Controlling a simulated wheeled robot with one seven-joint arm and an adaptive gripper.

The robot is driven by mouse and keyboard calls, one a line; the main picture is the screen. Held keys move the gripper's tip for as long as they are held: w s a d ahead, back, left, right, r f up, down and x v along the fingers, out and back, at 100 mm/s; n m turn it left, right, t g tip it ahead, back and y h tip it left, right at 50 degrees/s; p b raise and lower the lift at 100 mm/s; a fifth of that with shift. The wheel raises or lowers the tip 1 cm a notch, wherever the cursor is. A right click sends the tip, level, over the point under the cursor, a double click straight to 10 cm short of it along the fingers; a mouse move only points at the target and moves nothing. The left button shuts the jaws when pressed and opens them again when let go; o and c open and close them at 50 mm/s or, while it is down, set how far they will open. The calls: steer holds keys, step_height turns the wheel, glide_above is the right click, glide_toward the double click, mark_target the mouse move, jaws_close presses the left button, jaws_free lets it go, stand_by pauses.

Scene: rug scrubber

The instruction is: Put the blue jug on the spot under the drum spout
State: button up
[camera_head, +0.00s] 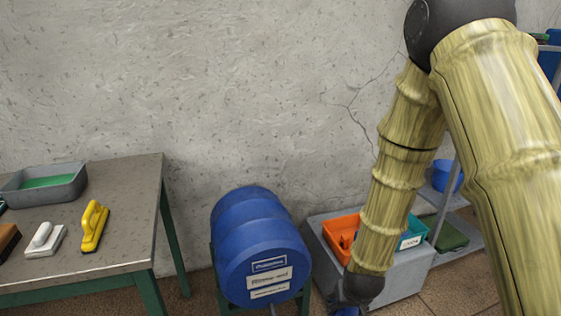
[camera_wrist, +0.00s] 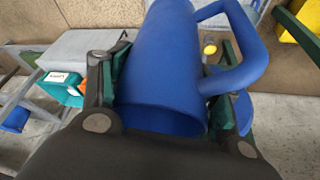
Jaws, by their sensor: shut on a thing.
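The blue jug (camera_wrist: 155,75) fills the middle of the wrist view, with its handle (camera_wrist: 245,50) to the right. My gripper (camera_wrist: 165,98) is shut on the jug's body, one finger on each side. In the head view only a small blue piece shows at the bottom edge beside my wrist, so the jug is mostly hidden there. The blue drum (camera_head: 262,245) lies on its side on a green stand, with white labels on its front end. Its spout and the spot under it are out of the head view.
A grey table (camera_head: 120,200) at left holds a grey tray (camera_head: 45,183) with green contents, a yellow brush (camera_head: 94,226) and a white brush (camera_head: 45,240). Right of the drum, a grey box (camera_head: 400,270) bears an orange bin (camera_head: 341,236) and a teal bin (camera_head: 413,235). A shelf stands behind my arm.

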steer(key=shift+w+r+p+v, duration=0.1)
steer(key=shift+w+p+v, duration=0.15)
steer(key=shift+p+v, duration=1.35)
steer(key=shift+w+r+p+v, duration=0.1)
steer(key=shift+w+p+v, duration=0.15)
steer(key=shift+p+v, duration=1.3)
steer(key=shift+w+r+p+v, duration=0.2)
steer(key=shift+p+v, duration=0.55)
steer(key=shift+p, duration=1.65)
steer(key=shift+c, duration=0.2)
steer(key=shift+f, duration=0.15)
